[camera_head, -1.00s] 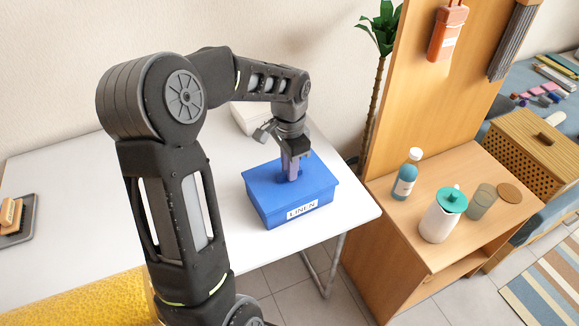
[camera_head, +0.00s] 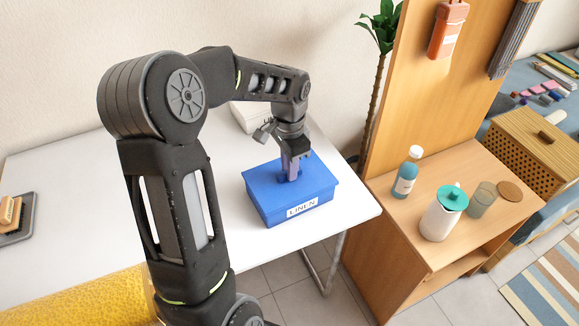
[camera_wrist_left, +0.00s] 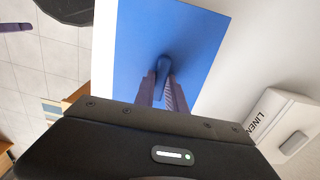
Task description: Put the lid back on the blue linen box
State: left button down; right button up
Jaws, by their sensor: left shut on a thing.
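The blue linen box (camera_head: 300,213) stands near the right end of the white desk, with a white LINEN label on its front. Its blue lid (camera_head: 318,172) lies over the top, looking level; I cannot tell if it is fully seated. My left gripper (camera_head: 291,176) points down at the lid's middle. In the left wrist view its purple fingers (camera_wrist_left: 163,92) are shut on the blue knob of the lid (camera_wrist_left: 200,50). The box walls are hidden there. A purple finger-like piece at the upper left of that view looks like part of my right gripper (camera_wrist_left: 15,27); its state is unclear.
A white box (camera_head: 250,117) stands behind, near the wall; a LINEN label shows on a white box in the wrist view (camera_wrist_left: 285,120). A brush tray (camera_head: 16,220) lies far left. Right of the desk, a wooden shelf holds a bottle (camera_head: 406,176), a jug (camera_head: 443,215) and a glass (camera_head: 481,199).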

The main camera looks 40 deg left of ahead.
pick_arm(q)
jog(key=c, duration=1.3)
grip_release()
notch_tip(320, 180, up, 8)
jog(key=shift+f, duration=0.1)
